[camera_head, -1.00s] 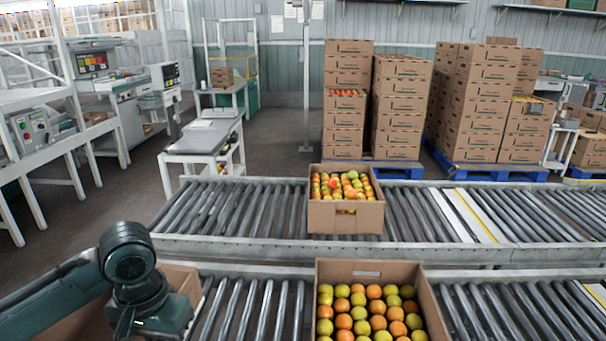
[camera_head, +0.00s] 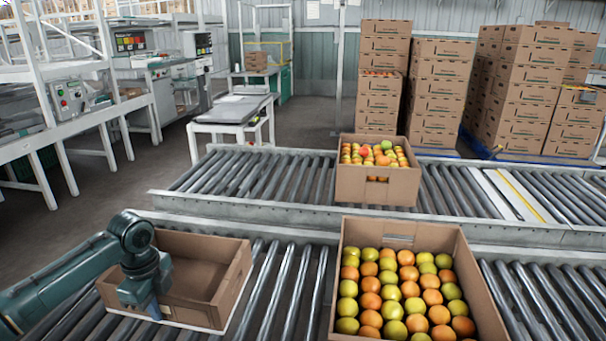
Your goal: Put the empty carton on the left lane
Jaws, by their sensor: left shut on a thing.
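The empty carton (camera_head: 206,255) is an open brown box at the lower left of the head view, on or just above the near roller lane (camera_head: 287,285). I cannot tell whether it touches the rollers. My left gripper (camera_head: 152,308) is shut on the carton's near left wall; its fingertips are partly hidden. The carton's inside is bare. My right gripper is not in view.
Another filled carton (camera_head: 389,187) sits on the far roller lane (camera_head: 262,178). Bare rollers lie between the two near cartons.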

